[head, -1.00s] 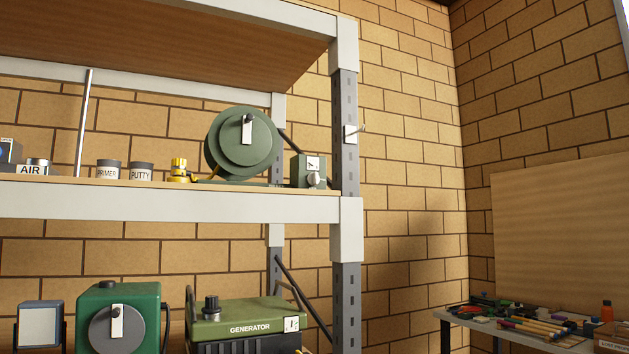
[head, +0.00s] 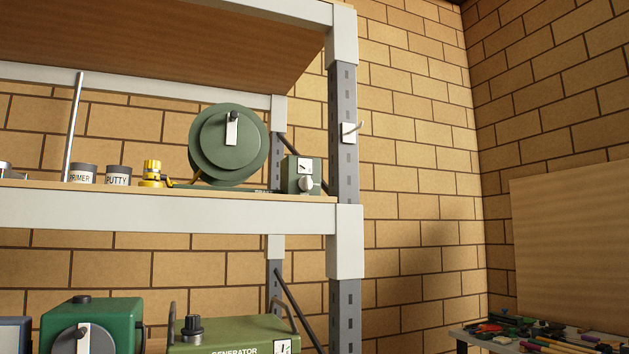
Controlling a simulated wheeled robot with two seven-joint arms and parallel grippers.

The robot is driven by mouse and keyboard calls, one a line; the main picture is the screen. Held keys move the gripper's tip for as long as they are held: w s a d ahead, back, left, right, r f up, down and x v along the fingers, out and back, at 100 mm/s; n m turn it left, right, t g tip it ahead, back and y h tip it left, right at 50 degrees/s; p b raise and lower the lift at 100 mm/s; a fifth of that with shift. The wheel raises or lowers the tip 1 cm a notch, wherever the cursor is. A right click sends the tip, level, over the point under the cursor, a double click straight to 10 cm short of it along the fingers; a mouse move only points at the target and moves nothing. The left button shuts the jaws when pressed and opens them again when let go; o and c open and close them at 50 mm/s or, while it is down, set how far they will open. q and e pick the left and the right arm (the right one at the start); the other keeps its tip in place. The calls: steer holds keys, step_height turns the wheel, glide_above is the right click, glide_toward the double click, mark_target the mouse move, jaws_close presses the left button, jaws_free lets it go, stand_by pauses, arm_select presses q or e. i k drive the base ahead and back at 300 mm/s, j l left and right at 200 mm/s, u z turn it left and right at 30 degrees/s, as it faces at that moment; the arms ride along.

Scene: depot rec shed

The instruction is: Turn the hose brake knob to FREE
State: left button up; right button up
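A green hose reel (head: 228,145) with a crank handle stands on the upper shelf in the head view. To its right, near the shelf's end, sits a small green box (head: 300,175) with a white label plate (head: 305,167) on its front. A pale round knob (head: 306,184) sits below that plate. The plate's marking is too small to read, so I cannot tell the knob's setting. Neither of my grippers is in view.
The grey shelf post (head: 344,180) with a white hook plate (head: 349,132) stands just right of the box. Yellow fitting (head: 152,173) and PUTTY tin (head: 118,176) stand left of the reel. A generator (head: 235,335) is below; a cluttered bench (head: 480,338) is at right.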

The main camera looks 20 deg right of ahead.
mark_target(305, 183)
steer(key=i+l, duration=0.2)
steer(key=l, duration=0.3)
steer(key=i+l+u, duration=0.15)
steer(key=l, duration=0.3)
steer(key=i+l, duration=0.25)
steer(key=l, duration=0.25)
steer(key=i+l+u, duration=0.15)
steer(key=l, duration=0.35)
steer(key=i+l, duration=0.15)
steer(key=l, duration=0.4)
steer(key=i+l+u, duration=0.1)
steer(key=l, duration=0.4)
steer(key=i+l+u, duration=0.1)
steer(key=l, duration=0.45)
steer(key=i+l, duration=0.2)
steer(key=l, duration=0.35)
steer(key=u, duration=0.05)
